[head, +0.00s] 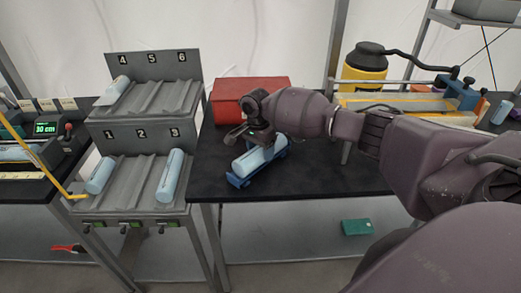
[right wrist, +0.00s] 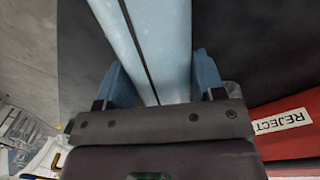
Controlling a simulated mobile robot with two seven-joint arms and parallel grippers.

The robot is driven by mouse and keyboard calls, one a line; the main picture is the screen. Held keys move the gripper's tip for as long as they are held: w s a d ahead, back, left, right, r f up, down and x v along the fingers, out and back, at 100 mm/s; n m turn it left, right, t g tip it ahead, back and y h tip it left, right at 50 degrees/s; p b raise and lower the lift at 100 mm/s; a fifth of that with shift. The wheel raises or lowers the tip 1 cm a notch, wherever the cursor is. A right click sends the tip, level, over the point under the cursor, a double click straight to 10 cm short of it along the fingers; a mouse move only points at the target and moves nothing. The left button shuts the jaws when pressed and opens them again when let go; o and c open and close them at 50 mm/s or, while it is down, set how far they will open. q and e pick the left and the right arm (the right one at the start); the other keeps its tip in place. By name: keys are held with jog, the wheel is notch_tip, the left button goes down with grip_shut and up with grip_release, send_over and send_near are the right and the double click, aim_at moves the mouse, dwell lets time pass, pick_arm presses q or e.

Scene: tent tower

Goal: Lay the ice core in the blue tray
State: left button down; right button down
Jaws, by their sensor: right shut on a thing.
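The head view does not show clearly whether the core rests fully on the tray floor. My left gripper is not in view.
A red box (head: 245,92) stands behind the tray; its REJECT label (right wrist: 282,122) shows in the right wrist view. A grey numbered rack (head: 140,165) holding other light blue cores stands left. The black table (head: 305,181) is clear right of the tray.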

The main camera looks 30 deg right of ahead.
jog(key=shift+f, duration=0.2)
dwell(0.6)
jog(key=shift+c, duration=0.8)
grip_release()
jog(key=shift+f, duration=0.1)
jog(key=r, duration=0.7)
jog(key=w+r+p, duration=0.1)
jog(key=r, duration=0.3)
jog(key=shift+a, duration=0.15)
